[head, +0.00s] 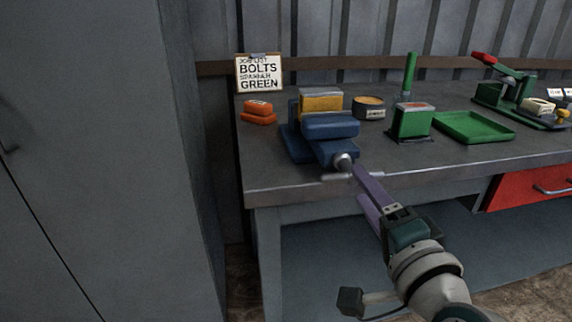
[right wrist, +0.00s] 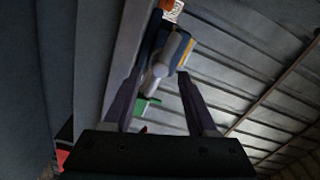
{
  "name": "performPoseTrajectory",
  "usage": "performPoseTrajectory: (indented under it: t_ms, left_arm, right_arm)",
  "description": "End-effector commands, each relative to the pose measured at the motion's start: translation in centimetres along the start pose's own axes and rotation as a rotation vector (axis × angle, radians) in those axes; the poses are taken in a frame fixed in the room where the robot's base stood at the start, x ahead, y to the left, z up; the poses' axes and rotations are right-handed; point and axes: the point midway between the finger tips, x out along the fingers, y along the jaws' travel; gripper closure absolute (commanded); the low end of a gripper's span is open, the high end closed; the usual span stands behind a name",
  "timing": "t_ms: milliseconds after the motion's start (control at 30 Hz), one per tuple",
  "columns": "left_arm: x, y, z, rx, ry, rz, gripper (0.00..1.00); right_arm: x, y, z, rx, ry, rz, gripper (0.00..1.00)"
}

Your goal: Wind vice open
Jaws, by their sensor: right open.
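The blue vice (head: 330,127) stands at the front left of the workbench, with a yellow block (head: 321,101) at its back jaw. Its round grey screw end (head: 343,161) faces the bench's front edge, and a thin pale handle bar (head: 336,177) shows there. My right gripper (head: 359,184) is open, with its purple fingers just in front of the screw end. Contact cannot be told. In the right wrist view, the vice (right wrist: 176,50) and its screw end appear between the spread fingers (right wrist: 158,88). My left gripper is not in view.
An orange object (head: 258,112) and a sign (head: 259,73) reading "BOLTS" and "GREEN" are left of the vice. A round tin (head: 369,107), a green box (head: 412,121), a green tray (head: 474,127) and a green press with a red handle (head: 500,92) are to the right. A grey cabinet (head: 90,150) stands left.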

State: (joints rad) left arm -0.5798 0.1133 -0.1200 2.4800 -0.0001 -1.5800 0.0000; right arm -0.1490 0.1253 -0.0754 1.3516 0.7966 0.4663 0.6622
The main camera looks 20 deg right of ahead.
Motion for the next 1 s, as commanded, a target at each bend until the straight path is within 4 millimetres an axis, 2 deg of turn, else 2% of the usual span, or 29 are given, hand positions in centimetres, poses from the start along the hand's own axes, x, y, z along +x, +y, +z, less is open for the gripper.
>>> performPoseTrajectory:
  t_ms: [100, 300, 833, 933, 1000]
  left_arm:
    - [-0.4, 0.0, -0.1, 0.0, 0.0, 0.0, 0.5]
    - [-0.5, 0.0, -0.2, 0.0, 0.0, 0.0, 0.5]
    - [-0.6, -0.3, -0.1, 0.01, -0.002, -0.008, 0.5]
    - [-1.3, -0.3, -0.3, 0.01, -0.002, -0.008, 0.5]
    - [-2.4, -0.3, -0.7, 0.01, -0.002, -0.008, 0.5]
  right_arm:
    - [-2.4, -0.1, 0.0, 0.0, -0.001, 0.002, 0.42]
    - [-4.5, 0.0, 0.0, 0.001, 0.0, 0.0, 0.42]
    - [-4.8, -0.1, 0.1, -0.001, -0.002, -0.001, 0.42]
    - [-4.8, -1.1, 0.7, -0.026, -0.045, 0.006, 0.42]
    - [-4.9, -2.7, 2.0, -0.077, -0.125, 0.017, 0.42]
